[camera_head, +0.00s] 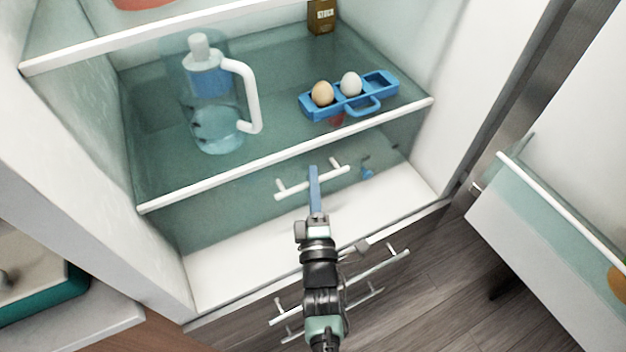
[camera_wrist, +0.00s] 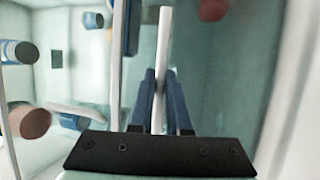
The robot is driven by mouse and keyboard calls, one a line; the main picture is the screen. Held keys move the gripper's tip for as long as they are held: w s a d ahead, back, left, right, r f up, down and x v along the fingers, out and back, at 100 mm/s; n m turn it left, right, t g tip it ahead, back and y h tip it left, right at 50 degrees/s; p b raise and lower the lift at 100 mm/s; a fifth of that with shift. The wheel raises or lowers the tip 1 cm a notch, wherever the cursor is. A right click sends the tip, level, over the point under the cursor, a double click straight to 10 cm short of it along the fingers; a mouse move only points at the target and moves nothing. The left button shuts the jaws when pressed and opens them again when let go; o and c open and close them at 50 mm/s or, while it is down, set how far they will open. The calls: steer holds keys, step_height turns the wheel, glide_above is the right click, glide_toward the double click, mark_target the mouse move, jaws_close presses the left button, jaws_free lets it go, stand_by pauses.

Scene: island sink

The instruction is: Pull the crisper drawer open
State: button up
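The crisper drawer (camera_head: 215,222) is a clear, greenish box below the fridge's lower shelf and looks pushed in. Its white bar handle (camera_head: 288,190) runs across the front and also shows upright in the wrist view (camera_wrist: 164,38). My gripper (camera_head: 314,178) reaches up to the middle of this handle with its blue fingers. In the wrist view my gripper (camera_wrist: 161,78) has a finger on each side of the bar, with no clear gap at the tips. It looks shut on the handle. The far finger is hidden in the head view.
A pitcher (camera_head: 212,115) and a blue egg holder (camera_head: 375,95) with two eggs stand on the shelf above. The white fridge floor (camera_head: 225,275) before the drawer is clear. The open fridge door (camera_head: 530,245) stands at right. Lower bar handles (camera_head: 390,262) lie below my arm.

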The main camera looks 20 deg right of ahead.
jaws_close()
stand_by(1.0)
